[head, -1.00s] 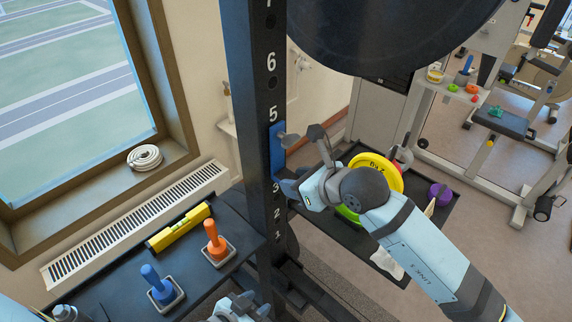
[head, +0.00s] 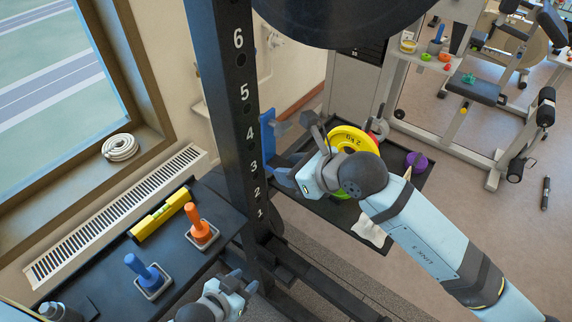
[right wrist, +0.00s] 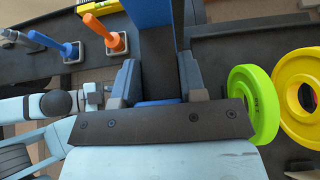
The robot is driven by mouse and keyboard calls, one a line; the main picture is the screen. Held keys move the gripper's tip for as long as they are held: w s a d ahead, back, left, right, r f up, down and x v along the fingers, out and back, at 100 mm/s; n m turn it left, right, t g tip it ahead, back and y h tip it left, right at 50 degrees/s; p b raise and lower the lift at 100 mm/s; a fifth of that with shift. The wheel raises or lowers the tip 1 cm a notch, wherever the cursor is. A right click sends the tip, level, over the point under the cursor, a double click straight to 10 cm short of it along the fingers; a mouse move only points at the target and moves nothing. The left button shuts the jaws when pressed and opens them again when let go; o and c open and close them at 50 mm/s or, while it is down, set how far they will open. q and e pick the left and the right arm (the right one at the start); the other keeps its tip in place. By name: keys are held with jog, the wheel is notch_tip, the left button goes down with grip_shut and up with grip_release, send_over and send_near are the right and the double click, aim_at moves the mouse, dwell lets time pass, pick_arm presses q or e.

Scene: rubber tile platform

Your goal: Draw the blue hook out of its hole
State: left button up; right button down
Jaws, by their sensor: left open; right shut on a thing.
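The blue hook (head: 267,131) is a blue plate with a grey peg, at the right edge of the black numbered upright (head: 247,150), level with number 4. My right gripper (head: 282,152) is at the hook and shut on it. In the right wrist view, blue of the hook (right wrist: 152,12) shows above and between the fingers of the right gripper (right wrist: 158,85). Whether any of the hook is still inside a hole is hidden. My left gripper (head: 243,281) is open and empty, low in the head view, near the base of the upright.
A dark bench at left holds an orange peg (head: 195,217), a blue peg (head: 139,268) and a yellow level (head: 160,214). Behind my right arm, a tray (head: 345,222) holds yellow (head: 352,140) and green plates, a purple dumbbell (head: 417,160) and a white cloth (head: 370,231).

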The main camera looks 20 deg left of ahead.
jog(key=shift+s+d+r, duration=0.1)
jog(key=shift+s+d, duration=0.15)
jog(key=shift+d, duration=0.4)
jog(key=shift+s+d+r, duration=0.1)
jog(key=shift+s+d, duration=0.2)
jog(key=shift+d, duration=0.35)
jog(key=shift+s+d+r, duration=0.1)
jog(key=shift+s+d, duration=0.15)
jog(key=shift+d, duration=0.4)
